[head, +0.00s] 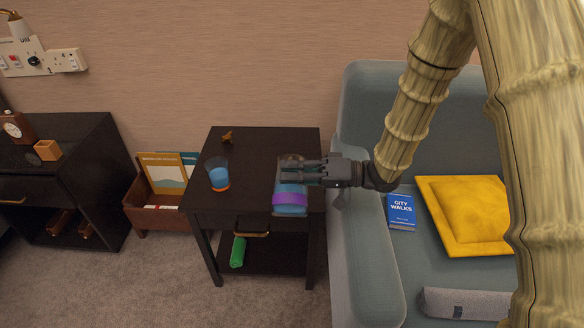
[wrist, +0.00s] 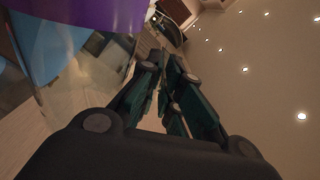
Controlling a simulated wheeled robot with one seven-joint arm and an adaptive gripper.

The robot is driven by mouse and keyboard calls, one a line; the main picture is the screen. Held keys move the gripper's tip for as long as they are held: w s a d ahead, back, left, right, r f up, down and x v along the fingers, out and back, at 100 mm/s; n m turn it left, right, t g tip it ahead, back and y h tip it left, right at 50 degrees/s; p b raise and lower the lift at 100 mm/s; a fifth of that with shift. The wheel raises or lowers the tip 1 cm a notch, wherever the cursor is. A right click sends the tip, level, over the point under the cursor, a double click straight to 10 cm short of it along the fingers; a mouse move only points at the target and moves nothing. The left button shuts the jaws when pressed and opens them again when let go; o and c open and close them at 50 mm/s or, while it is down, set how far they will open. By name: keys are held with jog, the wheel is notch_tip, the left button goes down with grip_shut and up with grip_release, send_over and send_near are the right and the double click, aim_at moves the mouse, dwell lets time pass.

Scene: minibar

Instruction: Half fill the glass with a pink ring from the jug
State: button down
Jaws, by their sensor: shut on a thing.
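The jug (head: 290,199) is a clear vessel with a purple band and blue contents, at the right front of the dark side table (head: 250,143). My gripper (head: 284,173) reaches in from the right and is shut on the jug; the exact grip is hard to see. The jug looks about upright; I cannot tell whether its base touches the table. In the wrist view, its purple band (wrist: 95,14) and clear wall fill the upper left, beside my fingers (wrist: 165,85). A glass (head: 218,175) with blue liquid and an orange-looking ring near its base stands to the left. I see no clearly pink ring.
A small brown object (head: 227,137) lies at the table's back. A green roll (head: 238,252) is on the lower shelf. The blue-grey armchair (head: 362,200) stands close on the right, with a blue book (head: 401,211) and yellow cushion (head: 465,214). The table's middle is clear.

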aim_at(290, 211)
jog(key=f+n, duration=0.1)
jog(key=s+f+n+b, duration=0.1)
jog(key=s+f+n, duration=0.1)
jog(key=shift+f, duration=0.35)
jog(key=shift+n, duration=0.3)
jog(key=shift+s+f+n, duration=0.25)
jog(key=shift+s+n, duration=0.15)
jog(key=shift+n, duration=0.2)
jog(key=shift+s+a+f+n+b, duration=0.1)
jog(key=shift+s+f+n+b, duration=0.15)
jog(key=shift+s+n, duration=0.25)
jog(key=shift+s+f+n+b, duration=0.15)
jog(key=shift+s+n+b, duration=0.1)
jog(key=shift+s+n, duration=0.25)
jog(key=shift+s+f+n+b, duration=0.6)
jog(key=shift+s+n, duration=0.15)
jog(key=shift+n, duration=0.25)
jog(key=shift+s+f+n+b, duration=0.45)
jog(key=shift+f+n+b, duration=0.15)
jog(key=shift+n, duration=0.1)
jog(key=shift+s+f+n+b, duration=0.15)
jog(key=shift+s+n+b, duration=0.3)
jog(key=shift+n, duration=0.55)
jog(key=shift+s+a, duration=0.1)
jog(key=shift+a, duration=0.05)
